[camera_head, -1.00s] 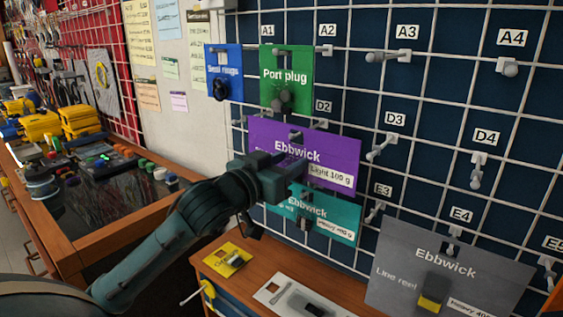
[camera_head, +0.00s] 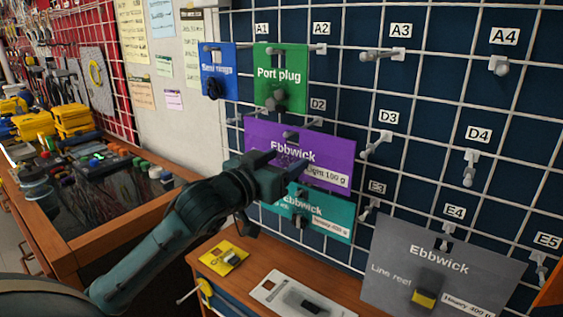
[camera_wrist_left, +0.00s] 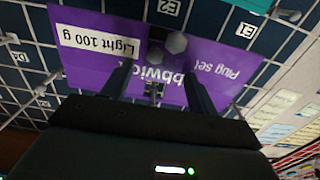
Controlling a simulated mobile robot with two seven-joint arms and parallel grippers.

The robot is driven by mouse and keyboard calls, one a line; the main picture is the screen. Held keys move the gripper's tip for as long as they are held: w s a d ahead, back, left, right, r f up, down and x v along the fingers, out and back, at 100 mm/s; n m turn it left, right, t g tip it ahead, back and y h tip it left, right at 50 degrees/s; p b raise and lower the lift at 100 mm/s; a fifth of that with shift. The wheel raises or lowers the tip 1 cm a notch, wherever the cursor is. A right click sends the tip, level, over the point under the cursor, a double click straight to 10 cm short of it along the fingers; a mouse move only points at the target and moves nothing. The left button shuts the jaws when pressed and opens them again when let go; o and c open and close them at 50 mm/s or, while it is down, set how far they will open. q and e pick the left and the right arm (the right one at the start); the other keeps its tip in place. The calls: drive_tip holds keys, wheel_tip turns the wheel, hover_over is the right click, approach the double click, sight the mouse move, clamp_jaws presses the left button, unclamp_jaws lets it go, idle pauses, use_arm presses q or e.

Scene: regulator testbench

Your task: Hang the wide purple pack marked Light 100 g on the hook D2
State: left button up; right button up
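The wide purple pack (camera_head: 325,155), marked Light 100 g, is upright against the rack below the D2 label (camera_head: 318,104). The grey end of hook D2 (camera_head: 290,135) shows in front of its top edge, so it looks to be on the hook. My left gripper (camera_head: 289,161) is in front of the pack's upper part. In the left wrist view its fingers (camera_wrist_left: 157,84) stand apart, with a small metal hook end between them and the purple pack (camera_wrist_left: 75,55) behind. Its middle is partly hidden. My right gripper is not in view.
A green Port plug pack (camera_head: 280,70) hangs above and a blue pack (camera_head: 217,75) left of it. A teal pack (camera_head: 325,222) hangs just below, partly covered. A grey Line reel pack (camera_head: 395,270) hangs lower right. Hook D3 (camera_head: 372,150) is empty.

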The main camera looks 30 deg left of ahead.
use_arm(q)
drive_tip(key=shift+o, duration=0.6)
drive_tip(key=s+a+p, duration=0.1)
drive_tip(key=s+p, duration=0.9)
drive_tip(key=s, duration=0.3)
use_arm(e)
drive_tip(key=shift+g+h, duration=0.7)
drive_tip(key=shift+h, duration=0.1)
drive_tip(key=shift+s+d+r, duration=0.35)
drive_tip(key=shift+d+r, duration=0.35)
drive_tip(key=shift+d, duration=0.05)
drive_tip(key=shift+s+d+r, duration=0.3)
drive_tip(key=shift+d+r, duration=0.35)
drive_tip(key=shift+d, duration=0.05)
